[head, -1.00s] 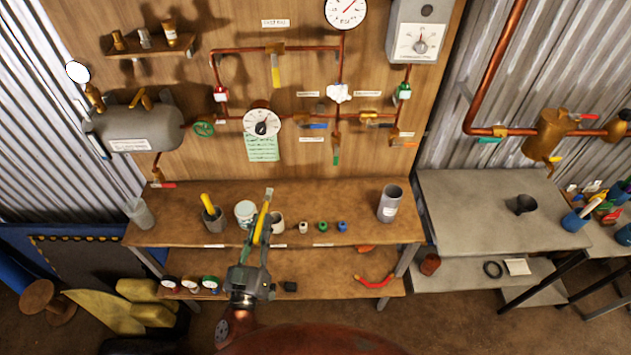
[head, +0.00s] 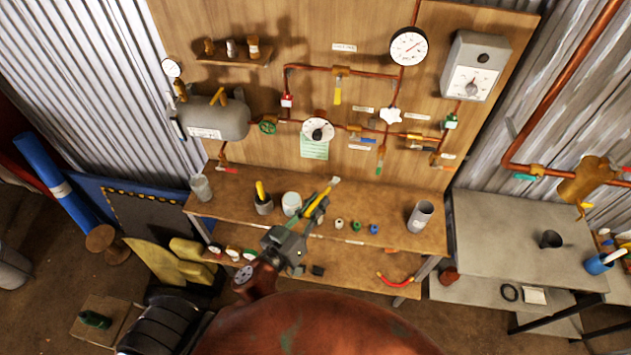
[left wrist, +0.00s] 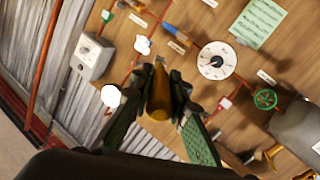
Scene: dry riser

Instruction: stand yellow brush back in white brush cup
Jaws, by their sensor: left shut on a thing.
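My left gripper (head: 306,216) is shut on the yellow brush (head: 317,206), above the front of the wooden bench. The brush is tilted, with a pale end pointing up and right. In the left wrist view the brush (left wrist: 158,95) shows as a yellow-brown shape between the two dark fingers (left wrist: 157,115). A white pot (head: 291,203) stands on the bench just left of the gripper. A second pale cup, seen right of this pot earlier, is now mostly hidden behind the gripper, so I cannot tell which is the brush cup. My right gripper is not in view.
A grey cup (head: 264,206) with a yellow-handled thing stands left of the white pot. Several small coloured caps (head: 356,226) and a grey cylinder (head: 420,216) stand to the right. The pipe board (head: 300,165) rises behind the bench (head: 395,235).

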